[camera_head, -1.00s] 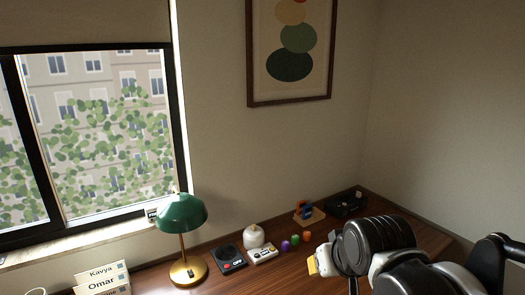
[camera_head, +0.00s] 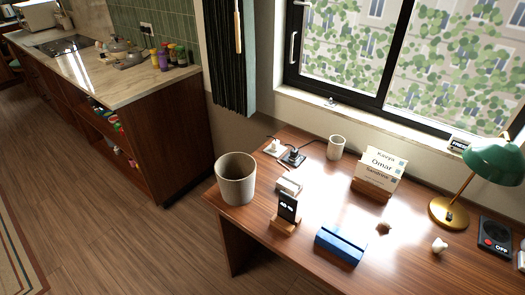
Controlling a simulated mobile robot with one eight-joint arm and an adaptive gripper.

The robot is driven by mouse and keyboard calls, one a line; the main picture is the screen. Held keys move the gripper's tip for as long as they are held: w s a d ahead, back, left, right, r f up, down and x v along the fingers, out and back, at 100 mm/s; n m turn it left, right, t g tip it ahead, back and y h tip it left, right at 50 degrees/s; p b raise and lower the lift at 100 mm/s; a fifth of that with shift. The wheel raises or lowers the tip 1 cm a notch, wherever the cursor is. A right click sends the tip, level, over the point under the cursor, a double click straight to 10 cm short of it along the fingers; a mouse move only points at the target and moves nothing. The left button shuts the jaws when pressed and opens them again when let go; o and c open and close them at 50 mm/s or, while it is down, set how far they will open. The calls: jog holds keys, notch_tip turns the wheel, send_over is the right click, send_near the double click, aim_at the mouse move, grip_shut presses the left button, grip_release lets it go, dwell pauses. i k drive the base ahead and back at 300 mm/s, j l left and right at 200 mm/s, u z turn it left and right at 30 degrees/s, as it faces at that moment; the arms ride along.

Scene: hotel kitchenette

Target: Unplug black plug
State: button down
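A black plug (camera_head: 294,154) sits in a dark socket block near the back left of the wooden desk, with a dark cord running from it. A white plug (camera_head: 274,147) sits in a pale block just to its left, also with a cord. Both are small in this view, so I cannot tell how deep the pins sit. My gripper is not in view now.
Open floor (camera_head: 130,240) lies left.

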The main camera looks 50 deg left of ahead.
aim_at(294, 155)
jog(key=u, duration=1.7)
